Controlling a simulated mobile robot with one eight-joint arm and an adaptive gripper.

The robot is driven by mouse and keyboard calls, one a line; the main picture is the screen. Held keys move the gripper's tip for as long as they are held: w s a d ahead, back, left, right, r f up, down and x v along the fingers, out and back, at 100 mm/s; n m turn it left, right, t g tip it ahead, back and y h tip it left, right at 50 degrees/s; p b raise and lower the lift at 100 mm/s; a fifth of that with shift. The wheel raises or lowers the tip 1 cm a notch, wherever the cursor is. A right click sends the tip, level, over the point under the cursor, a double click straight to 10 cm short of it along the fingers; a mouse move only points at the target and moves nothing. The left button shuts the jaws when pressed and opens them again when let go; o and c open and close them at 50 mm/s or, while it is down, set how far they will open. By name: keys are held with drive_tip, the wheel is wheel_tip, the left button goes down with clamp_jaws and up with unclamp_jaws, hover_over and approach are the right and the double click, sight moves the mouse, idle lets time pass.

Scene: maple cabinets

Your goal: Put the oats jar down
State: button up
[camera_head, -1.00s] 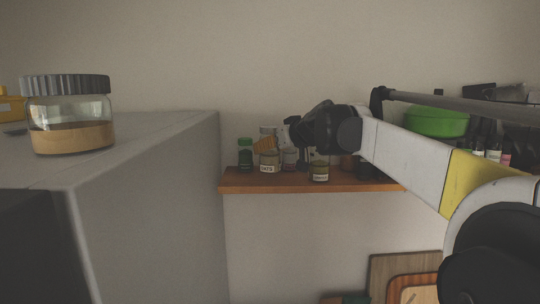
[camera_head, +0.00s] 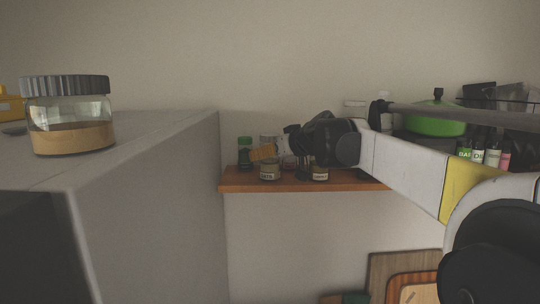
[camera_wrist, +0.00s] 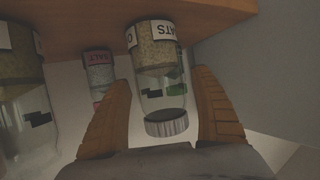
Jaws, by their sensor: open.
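The oats jar (camera_wrist: 158,75), clear glass with a grey ribbed lid and an OATS label, is between my gripper's two brown fingers in the wrist view, where the picture is upside down. My gripper (camera_wrist: 165,112) is open, with a visible gap on each side of the jar. In the head view the jar (camera_head: 270,173) appears upright on the wooden shelf (camera_head: 240,181), near its front edge.
A salt jar (camera_wrist: 98,72) and a larger jar (camera_wrist: 22,95) stand close beside in the wrist view. A green-lidded jar (camera_head: 245,153) and a small labelled jar (camera_head: 320,173) share the shelf. A tall grey cabinet (camera_head: 150,200) stands at left, a large jar (camera_head: 68,125) on top.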

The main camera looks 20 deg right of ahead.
drive_tip(key=b+v, duration=0.2)
drive_tip(key=v, duration=1)
drive_tip(key=s+a+f+g, duration=0.2)
drive_tip(key=s+a+f, duration=0.35)
drive_tip(key=f, duration=0.25)
drive_tip(key=s+a+f+g, duration=0.2)
drive_tip(key=s+a+f, duration=0.3)
drive_tip(key=a+f, duration=0.25)
drive_tip(key=s+a+f+m+g+h, duration=0.1)
drive_tip(key=s+a+f+g, duration=0.1)
drive_tip(key=s+f, duration=1.3)
wheel_tip(320, 180, down, 4)
drive_tip(key=shift+a+f+g, duration=0.1)
drive_tip(key=shift+a+g, duration=0.2)
drive_tip(key=shift+a, duration=0.15)
